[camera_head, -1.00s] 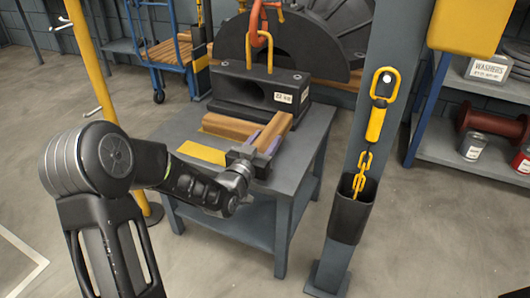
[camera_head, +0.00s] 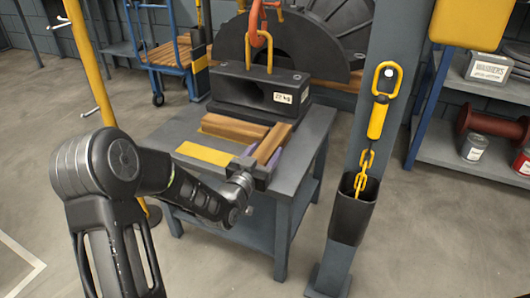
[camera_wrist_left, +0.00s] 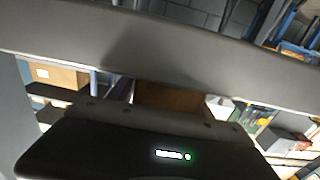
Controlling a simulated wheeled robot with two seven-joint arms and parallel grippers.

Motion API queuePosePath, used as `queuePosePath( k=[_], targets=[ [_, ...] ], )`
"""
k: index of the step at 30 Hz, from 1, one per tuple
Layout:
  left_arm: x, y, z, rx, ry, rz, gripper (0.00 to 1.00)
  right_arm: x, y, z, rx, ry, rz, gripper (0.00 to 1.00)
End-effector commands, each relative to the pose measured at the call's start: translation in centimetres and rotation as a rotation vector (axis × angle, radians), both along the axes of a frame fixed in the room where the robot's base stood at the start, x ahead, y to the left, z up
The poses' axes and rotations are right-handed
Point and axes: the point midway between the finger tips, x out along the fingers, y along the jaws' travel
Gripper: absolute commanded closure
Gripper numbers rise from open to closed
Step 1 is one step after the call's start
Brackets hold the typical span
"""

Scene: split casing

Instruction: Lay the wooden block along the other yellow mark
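One wooden block (camera_head: 234,129) lies across the back of the grey table, just in front of the dark weight. A second wooden block (camera_head: 270,143) points from my left gripper (camera_head: 264,155) toward the weight, at the table's right side. The gripper's purple-edged fingers lie along both sides of this block and appear shut on it. In the left wrist view a brown wooden surface (camera_wrist_left: 172,96) shows between the dark gripper parts. A bare yellow mark (camera_head: 207,153) lies on the table left of the gripper. Whether the held block touches the tabletop is unclear. My right gripper is out of view.
The dark weight (camera_head: 238,96), labelled 22 kg, stands at the back of the table (camera_head: 308,133) under an orange hook (camera_head: 258,30). A grey post (camera_head: 345,215) with a yellow chain stands close on the right. A yellow pole (camera_head: 92,65) stands on the left.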

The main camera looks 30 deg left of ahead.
Motion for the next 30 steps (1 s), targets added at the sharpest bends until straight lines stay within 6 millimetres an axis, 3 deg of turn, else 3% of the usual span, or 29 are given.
queuePosePath(
  k=[3,16,20,29,30],
  targets=[
    [0.0,0.0,0.0,0.0,0.0,0.0,0.33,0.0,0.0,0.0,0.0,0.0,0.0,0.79],
    [-0.6,0.0,0.4,0.0,0.001,0.001,0.33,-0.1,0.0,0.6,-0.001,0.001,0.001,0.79],
    [-2.5,0.0,0.5,0.0,0.002,0.001,0.33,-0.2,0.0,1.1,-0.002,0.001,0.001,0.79],
    [-9.1,-0.1,0.5,-0.001,0.002,0.003,0.33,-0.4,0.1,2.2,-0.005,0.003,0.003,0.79],
    [-9.7,-0.1,0.9,-0.002,0.006,0.002,0.33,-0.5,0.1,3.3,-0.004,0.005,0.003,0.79]
  ],
)
